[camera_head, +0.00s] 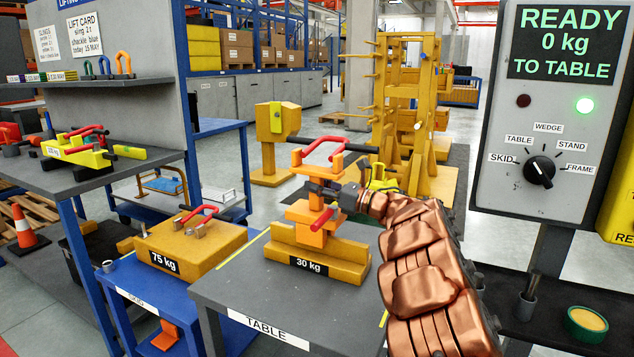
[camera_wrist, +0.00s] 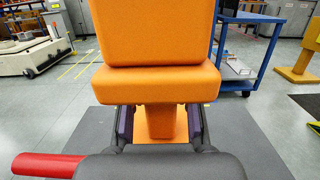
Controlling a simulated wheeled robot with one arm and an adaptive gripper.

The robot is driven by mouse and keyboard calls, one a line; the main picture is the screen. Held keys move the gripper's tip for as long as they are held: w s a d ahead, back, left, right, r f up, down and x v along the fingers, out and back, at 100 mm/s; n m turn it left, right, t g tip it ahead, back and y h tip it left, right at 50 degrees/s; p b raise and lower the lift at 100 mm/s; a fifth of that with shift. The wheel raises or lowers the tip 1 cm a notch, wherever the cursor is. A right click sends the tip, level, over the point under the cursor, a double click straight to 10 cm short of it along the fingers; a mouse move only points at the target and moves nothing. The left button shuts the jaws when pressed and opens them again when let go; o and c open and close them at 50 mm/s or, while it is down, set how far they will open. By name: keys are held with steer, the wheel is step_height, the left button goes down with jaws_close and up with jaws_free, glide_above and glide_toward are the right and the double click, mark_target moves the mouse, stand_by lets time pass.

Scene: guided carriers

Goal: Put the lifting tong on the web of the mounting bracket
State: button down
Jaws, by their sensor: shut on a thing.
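The mounting bracket (camera_head: 345,262) is a yellow block labelled 30 kg with an upright web, standing on the grey table (camera_head: 235,297). The orange lifting tong (camera_head: 308,212), with a red bar on top, is upright over the bracket; its lower jaws overlap the web in the head view. I cannot tell whether it is fully seated. My gripper (camera_head: 328,190) is shut on the tong's stem. In the wrist view, the tong (camera_wrist: 155,45) fills the middle, with my gripper's fingers (camera_wrist: 160,122) on both sides of the stem. The bracket is hidden there.
A 75 kg yellow block (camera_head: 195,245) stands on the blue skid (camera_head: 130,285) at the left. A grey shelf bench (camera_head: 50,180) holds other lifting gear. The control box (camera_head: 545,115) reads READY, 0 kg, TO TABLE, with its green lamp lit. A yellow rack (camera_head: 410,100) stands behind.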

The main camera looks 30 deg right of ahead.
mark_target(322, 199)
steer(key=shift+f+b, duration=0.35)
steer(key=shift+f, duration=1.25)
steer(key=c, duration=0.8)
jaws_free()
steer(key=shift+f, duration=0.15)
steer(key=shift+p+v, duration=0.35)
steer(key=shift+v, duration=3.4)
steer(key=shift+w, duration=0.1)
